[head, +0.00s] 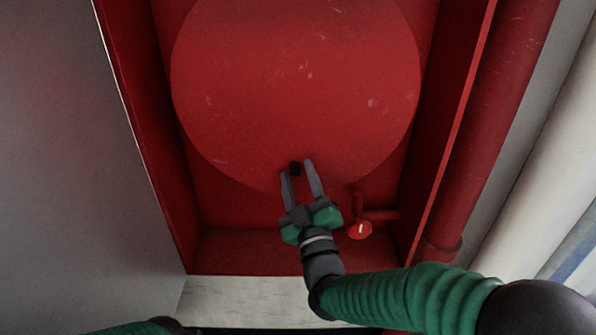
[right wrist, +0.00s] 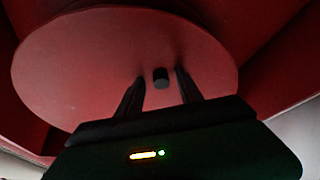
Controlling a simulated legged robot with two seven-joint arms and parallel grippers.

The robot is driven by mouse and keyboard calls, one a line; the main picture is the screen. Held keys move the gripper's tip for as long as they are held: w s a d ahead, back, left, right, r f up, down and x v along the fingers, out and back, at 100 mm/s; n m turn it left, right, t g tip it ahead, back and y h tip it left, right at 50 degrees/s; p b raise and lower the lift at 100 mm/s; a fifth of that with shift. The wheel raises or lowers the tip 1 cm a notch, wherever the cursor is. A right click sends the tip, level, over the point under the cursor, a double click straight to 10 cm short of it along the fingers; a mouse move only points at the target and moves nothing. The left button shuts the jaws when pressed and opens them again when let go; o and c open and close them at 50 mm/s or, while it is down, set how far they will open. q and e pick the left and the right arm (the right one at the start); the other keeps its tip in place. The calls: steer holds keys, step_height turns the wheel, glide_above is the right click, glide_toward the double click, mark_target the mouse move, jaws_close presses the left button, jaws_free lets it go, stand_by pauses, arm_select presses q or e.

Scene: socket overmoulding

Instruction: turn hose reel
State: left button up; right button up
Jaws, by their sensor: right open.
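The hose reel (head: 295,80) is a large red disc inside a red cabinet, and it fills much of the right wrist view (right wrist: 80,70). A small black knob (head: 295,168) sits near its lower edge. My right gripper (head: 300,168) is open, with one finger on each side of the knob. In the right wrist view the knob (right wrist: 160,78) stands between the two fingers, with visible gaps on both sides. I cannot tell how deep the fingers reach around it. My left gripper is not visible; only a bit of green arm shows at the bottom left of the head view.
The red cabinet's side walls (head: 150,130) and bottom ledge (head: 240,250) enclose the reel. A small red valve (head: 360,230) on a short pipe is close to the right of my gripper. A thick red pipe (head: 490,130) runs along the right side.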

steer(key=shift+w+a+f, duration=0.1)
steer(key=shift+a, duration=0.05)
steer(key=c, duration=0.3)
jaws_close()
steer(key=shift+f, duration=0.2)
stand_by(0.6)
